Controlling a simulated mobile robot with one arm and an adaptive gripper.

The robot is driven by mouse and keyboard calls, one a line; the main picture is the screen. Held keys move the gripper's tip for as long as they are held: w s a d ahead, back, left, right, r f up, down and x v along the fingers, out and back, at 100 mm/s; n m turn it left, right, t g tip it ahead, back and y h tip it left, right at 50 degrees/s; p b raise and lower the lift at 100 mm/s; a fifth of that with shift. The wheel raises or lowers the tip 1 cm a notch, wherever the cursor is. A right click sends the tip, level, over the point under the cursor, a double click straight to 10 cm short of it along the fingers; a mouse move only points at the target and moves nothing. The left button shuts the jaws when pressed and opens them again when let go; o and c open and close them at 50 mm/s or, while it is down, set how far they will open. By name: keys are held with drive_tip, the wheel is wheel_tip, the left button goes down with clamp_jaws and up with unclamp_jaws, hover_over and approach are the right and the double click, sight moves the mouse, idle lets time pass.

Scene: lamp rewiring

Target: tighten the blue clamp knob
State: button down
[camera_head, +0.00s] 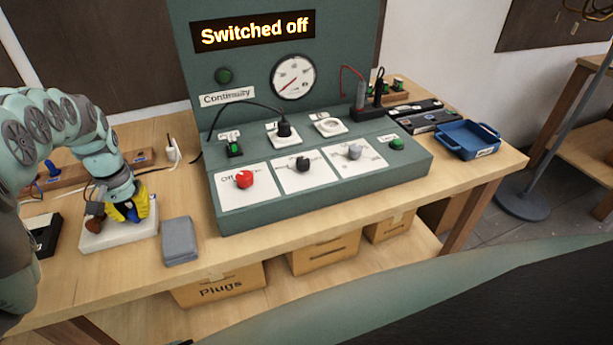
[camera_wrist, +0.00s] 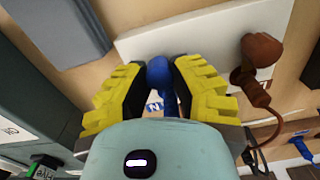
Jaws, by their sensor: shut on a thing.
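The blue clamp knob (camera_wrist: 160,78) sits between the yellow fingers of my gripper (camera_wrist: 161,95) in the wrist view. My gripper is shut on it, one finger on each side. A white base plate (camera_wrist: 190,36) lies under the knob on the bench. In the head view my gripper (camera_head: 130,212) points down over the white base plate (camera_head: 110,233) at the left, and the knob is mostly hidden by the fingers there. A brown plug (camera_wrist: 262,52) with a brown cable is also on the plate, to the right of my gripper in the wrist view.
A grey block (camera_head: 180,241) lies just right of the plate. A dark box (camera_head: 45,235) stands to its left. The green panel (camera_head: 330,190) with several knobs and a "Switched off" display fills the middle. A blue tray (camera_head: 468,139) is at the right.

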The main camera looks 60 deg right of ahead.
sight(132, 210)
drive_tip(key=m+b, duration=0.1)
drive_tip(key=m, duration=0.3)
drive_tip(key=shift+w+f+m, duration=0.1)
drive_tip(key=shift+m, duration=0.2)
drive_tip(key=shift+m+b, duration=0.75)
drive_tip(key=shift+m, duration=1.05)
drive_tip(key=c, duration=0.7)
unclamp_jaws()
drive_tip(key=shift+d, duration=0.1)
drive_tip(key=shift+c, duration=0.2)
drive_tip(key=shift+r, duration=0.2)
wheel_tip(132, 210, up, 12)
